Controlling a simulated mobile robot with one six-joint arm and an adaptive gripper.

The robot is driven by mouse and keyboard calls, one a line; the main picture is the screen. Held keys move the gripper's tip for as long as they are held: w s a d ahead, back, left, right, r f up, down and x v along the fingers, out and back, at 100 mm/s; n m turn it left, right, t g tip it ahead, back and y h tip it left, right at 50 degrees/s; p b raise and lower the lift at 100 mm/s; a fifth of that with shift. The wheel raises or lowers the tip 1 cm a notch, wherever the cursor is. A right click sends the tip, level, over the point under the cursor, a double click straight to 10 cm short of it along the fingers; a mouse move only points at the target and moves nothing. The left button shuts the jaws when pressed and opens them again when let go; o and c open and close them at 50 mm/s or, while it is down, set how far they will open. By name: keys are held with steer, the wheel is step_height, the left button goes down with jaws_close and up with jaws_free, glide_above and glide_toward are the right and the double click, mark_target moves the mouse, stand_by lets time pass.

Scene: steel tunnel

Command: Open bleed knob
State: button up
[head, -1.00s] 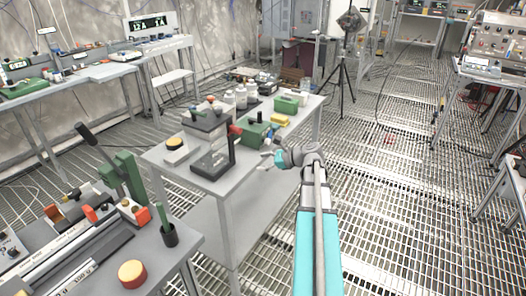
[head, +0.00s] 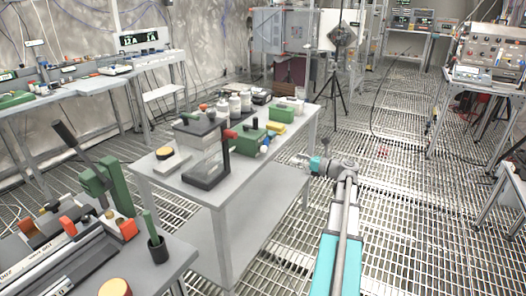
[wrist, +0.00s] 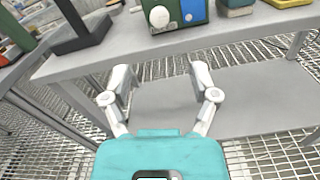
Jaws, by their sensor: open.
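A green unit (head: 246,141) stands near the right edge of the middle table, with a red part on its left and a small blue part (head: 264,148) on its near side. In the wrist view, the green unit (wrist: 170,27) shows a round white knob (wrist: 159,17) and a blue block (wrist: 192,12) on its facing side. I cannot tell for certain which part is the bleed knob. My gripper (wrist: 162,75) is open and empty, in front of the table edge and apart from the unit. In the head view my gripper (head: 300,160) is right of the table.
The middle table (head: 222,192) has a lower shelf (head: 265,205). Open grating floor lies to the right.

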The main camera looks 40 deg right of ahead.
mark_target(266, 150)
steer(key=shift+w, duration=0.1)
steer(key=x, duration=1.3)
steer(key=shift+w+a, duration=0.2)
steer(key=shift+w, duration=0.15)
jaws_close()
